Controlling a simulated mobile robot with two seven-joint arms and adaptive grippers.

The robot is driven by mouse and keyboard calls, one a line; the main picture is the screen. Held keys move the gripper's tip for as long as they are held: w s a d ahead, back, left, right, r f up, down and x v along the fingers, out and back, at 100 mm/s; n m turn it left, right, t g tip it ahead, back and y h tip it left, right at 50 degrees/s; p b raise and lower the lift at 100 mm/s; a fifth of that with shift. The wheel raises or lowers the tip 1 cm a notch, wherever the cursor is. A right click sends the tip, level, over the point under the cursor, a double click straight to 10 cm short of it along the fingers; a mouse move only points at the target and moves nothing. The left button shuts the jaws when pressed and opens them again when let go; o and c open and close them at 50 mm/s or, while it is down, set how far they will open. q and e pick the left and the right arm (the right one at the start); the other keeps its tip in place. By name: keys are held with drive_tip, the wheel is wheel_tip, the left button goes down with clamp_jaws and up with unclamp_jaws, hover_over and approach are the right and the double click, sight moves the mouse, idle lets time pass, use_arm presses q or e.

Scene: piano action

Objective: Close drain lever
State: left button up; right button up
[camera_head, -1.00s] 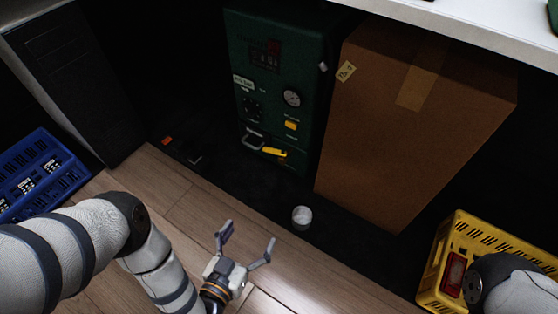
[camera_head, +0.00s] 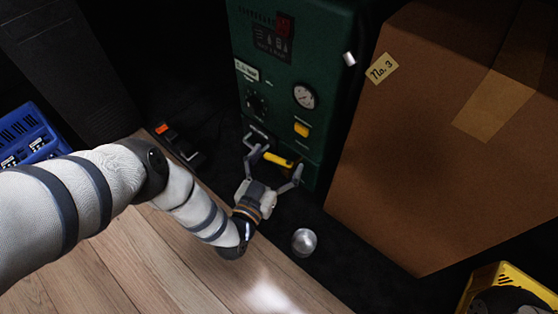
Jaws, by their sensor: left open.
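The yellow drain lever (camera_head: 278,160) is low on the front of the green machine (camera_head: 292,95). It lies nearly level, tilted down slightly to the right. My left gripper (camera_head: 275,160) is open, with one finger to the left of the lever and the other to its right. I cannot tell whether either finger touches it. The fingers partly hide the lever's ends and the dark handle beside it.
A large cardboard box (camera_head: 440,150) stands close to the machine's right. A small metal cup (camera_head: 304,242) is on the dark floor below. A black power strip with an orange switch (camera_head: 163,128) lies left. Blue (camera_head: 30,135) and yellow (camera_head: 500,285) crates stand at the sides.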

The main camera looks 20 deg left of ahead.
use_arm(q)
drive_tip(key=shift+w, duration=0.35)
drive_tip(key=shift+c, duration=0.6)
drive_tip(key=c, duration=1.1)
drive_tip(key=shift+o, duration=0.2)
drive_tip(key=m+h, duration=0.1)
drive_tip(key=h, duration=0.1)
drive_tip(key=shift+w+r+m+h, duration=0.1)
drive_tip(key=shift+w+m+h, duration=0.1)
drive_tip(key=shift+m+h, duration=0.2)
drive_tip(key=shift+w+d+m+g+h, duration=0.15)
drive_tip(key=shift+m+g+h, duration=0.55)
drive_tip(key=shift+h, duration=0.5)
